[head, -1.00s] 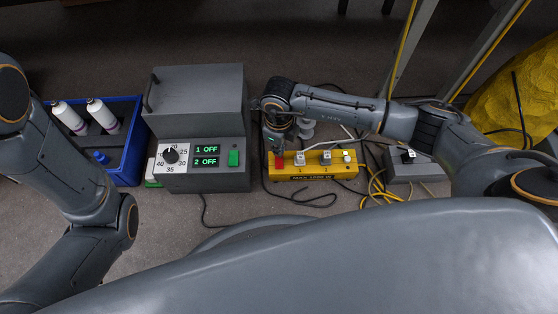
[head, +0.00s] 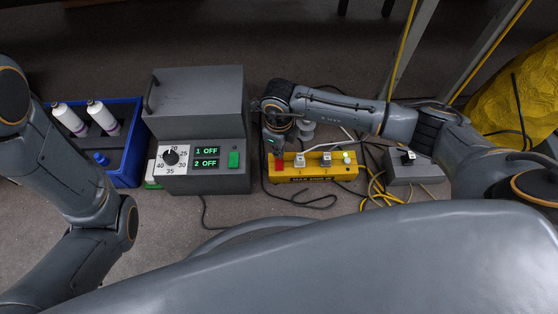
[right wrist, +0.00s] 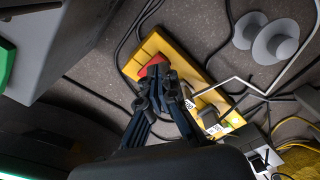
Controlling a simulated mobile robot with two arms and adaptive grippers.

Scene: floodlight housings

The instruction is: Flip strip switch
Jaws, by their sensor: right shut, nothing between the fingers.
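The yellow power strip (head: 318,172) lies on the floor in the middle of the head view, with a red rocker switch (head: 279,163) at its left end. Two plugs sit in its sockets, and a light spot shows near its right end. In the right wrist view the strip (right wrist: 147,50) runs diagonally and the red switch (right wrist: 153,66) shows just beyond the fingers. My right gripper (head: 277,152) is shut and empty, pointing down at the switch. Its fingertips (right wrist: 158,80) overlap the switch's edge; I cannot tell whether they touch. My left gripper is out of view.
A grey control box (head: 205,95) with a dial and displays reading 1 OFF and 2 OFF stands left of the strip. A blue crate (head: 127,160) with white bottles is farther left. A small grey box (head: 415,172) and loose cables lie to the right.

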